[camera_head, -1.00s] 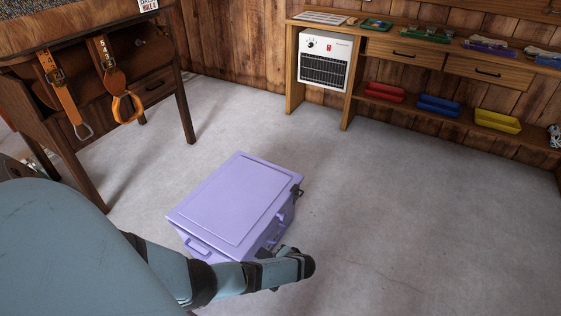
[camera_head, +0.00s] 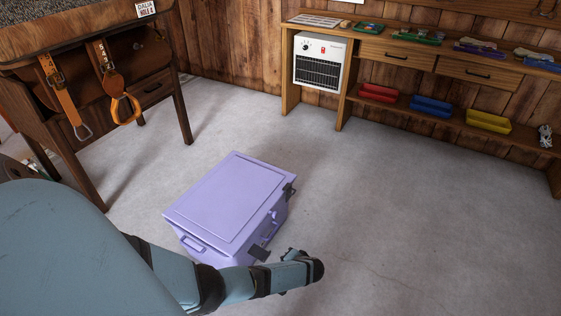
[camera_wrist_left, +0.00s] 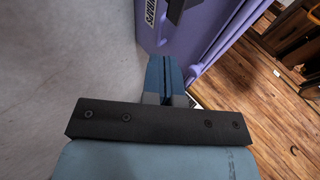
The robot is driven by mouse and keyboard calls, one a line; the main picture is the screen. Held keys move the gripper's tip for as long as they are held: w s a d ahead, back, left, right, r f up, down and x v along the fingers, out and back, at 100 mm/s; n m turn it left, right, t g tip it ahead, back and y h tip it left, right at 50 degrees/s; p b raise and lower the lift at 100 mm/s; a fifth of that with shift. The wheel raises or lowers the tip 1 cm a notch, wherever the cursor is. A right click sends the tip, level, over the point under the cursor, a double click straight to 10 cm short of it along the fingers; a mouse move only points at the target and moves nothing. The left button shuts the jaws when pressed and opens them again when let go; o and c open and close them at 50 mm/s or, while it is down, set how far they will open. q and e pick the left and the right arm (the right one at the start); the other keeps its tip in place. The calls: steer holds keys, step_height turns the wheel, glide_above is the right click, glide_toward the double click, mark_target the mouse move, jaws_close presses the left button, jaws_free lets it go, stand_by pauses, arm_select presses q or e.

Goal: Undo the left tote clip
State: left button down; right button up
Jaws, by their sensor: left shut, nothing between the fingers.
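The lavender tote (camera_head: 225,200) stands on the floor with its lid down. A handle (camera_head: 270,230) sits on its clip side between two dark clips. The near clip (camera_head: 260,252), left when facing that side, juts out below the lid edge; I cannot tell for certain whether it is undone. The far clip (camera_head: 289,190) is by the other corner. In the left wrist view my left gripper (camera_wrist_left: 165,72) is shut and empty, its tips close to the tote wall (camera_wrist_left: 205,30). A dark clip part (camera_wrist_left: 180,8) shows above the tips. My right gripper is not in view.
A wooden stand (camera_head: 185,110) with hanging straps is at the left. A wooden bench (camera_head: 400,55) with a heater (camera_head: 320,65) and coloured trays lines the back wall. The floor right of the tote is clear.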

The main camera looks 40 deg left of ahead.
arm_select(q)
steer(key=d, duration=0.6)
steer(key=shift+s+r+p, duration=0.25)
steer(key=shift+r+p, duration=0.1)
steer(key=shift+d, duration=0.1)
